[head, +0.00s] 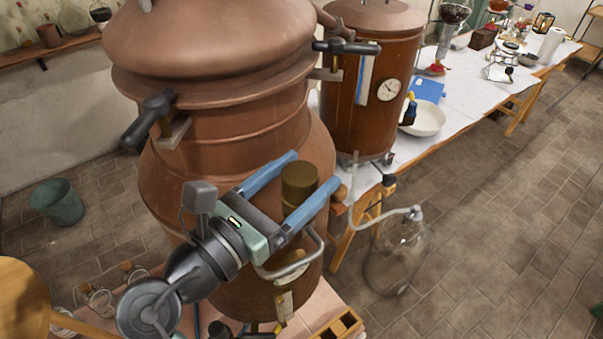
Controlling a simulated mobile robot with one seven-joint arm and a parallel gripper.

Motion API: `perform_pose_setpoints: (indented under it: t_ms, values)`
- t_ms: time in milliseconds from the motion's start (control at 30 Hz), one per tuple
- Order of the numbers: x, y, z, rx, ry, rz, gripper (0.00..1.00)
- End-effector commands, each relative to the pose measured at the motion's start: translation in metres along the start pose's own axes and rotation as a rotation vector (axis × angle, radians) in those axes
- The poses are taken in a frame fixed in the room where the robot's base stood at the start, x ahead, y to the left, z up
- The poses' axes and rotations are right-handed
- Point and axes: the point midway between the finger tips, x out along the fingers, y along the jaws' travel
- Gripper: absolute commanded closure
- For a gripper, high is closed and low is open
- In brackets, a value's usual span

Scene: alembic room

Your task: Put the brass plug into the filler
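My gripper (314,171) has two blue fingers set wide apart, in front of the big copper still. An upright dark brass cylinder, which I take as the brass plug (299,184), sits between the fingers. The left finger passes behind it, and the right finger covers part of its lower side. No support shows under it, so it seems held in the air. Exact finger contact is hard to see. I cannot pick out the filler for certain; my arm and gripper cover part of the still's front.
The copper still (235,130) has dark clamp handles (148,118) sticking out. A smaller copper vessel (375,85) with a dial stands behind it. A long white-covered table (470,85) runs right. A glass flask (398,260) is at lower right, and a green bucket (57,203) at left.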

Motion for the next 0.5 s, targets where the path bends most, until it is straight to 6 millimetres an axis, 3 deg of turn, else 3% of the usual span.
perform_pose_setpoints:
  t_ms: [67, 500]
  values:
    - [0.0000, 0.0000, 0.0001, 0.000, 0.000, 0.000, 0.06]
    - [-0.0014, 0.0003, -0.0009, 0.000, 0.001, 0.001, 0.06]
